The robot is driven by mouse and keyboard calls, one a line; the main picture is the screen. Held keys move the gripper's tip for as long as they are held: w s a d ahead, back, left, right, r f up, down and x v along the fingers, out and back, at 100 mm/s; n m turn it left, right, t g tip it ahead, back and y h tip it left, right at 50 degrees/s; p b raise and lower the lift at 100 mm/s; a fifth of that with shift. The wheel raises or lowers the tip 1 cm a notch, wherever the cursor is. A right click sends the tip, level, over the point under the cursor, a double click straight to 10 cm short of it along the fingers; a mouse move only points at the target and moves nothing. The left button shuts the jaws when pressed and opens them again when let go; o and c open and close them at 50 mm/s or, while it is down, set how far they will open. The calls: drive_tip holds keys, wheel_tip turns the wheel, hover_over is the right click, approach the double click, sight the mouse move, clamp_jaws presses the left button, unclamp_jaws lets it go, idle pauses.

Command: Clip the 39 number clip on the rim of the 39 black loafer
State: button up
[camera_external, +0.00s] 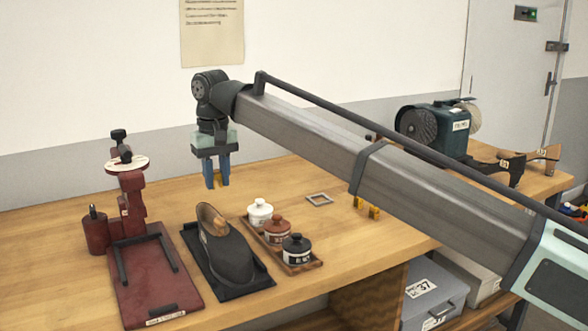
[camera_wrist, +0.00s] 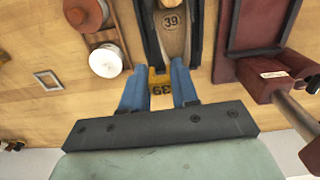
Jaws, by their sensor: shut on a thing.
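The wrist view shows the loafer's insole (camera_wrist: 173,41) with a round 39 mark, just ahead of the clip. Clip and loafer appear apart.
A wooden tray (camera_external: 307,266) with white, brown and black lidded jars stands right of the loafer. A dark red stand (camera_external: 153,282) is to its left. A small grey frame (camera_external: 319,199) and more yellow clips (camera_external: 373,212) lie farther right. A motor machine (camera_external: 440,130) stands at the back.

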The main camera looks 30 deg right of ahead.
drive_tip(key=shift+f, duration=2.9)
drive_tip(key=shift+f, duration=1.4)
idle(0.6)
drive_tip(key=o, duration=1.1)
drive_tip(key=shift+r, duration=0.15)
drive_tip(key=shift+r, duration=3.35)
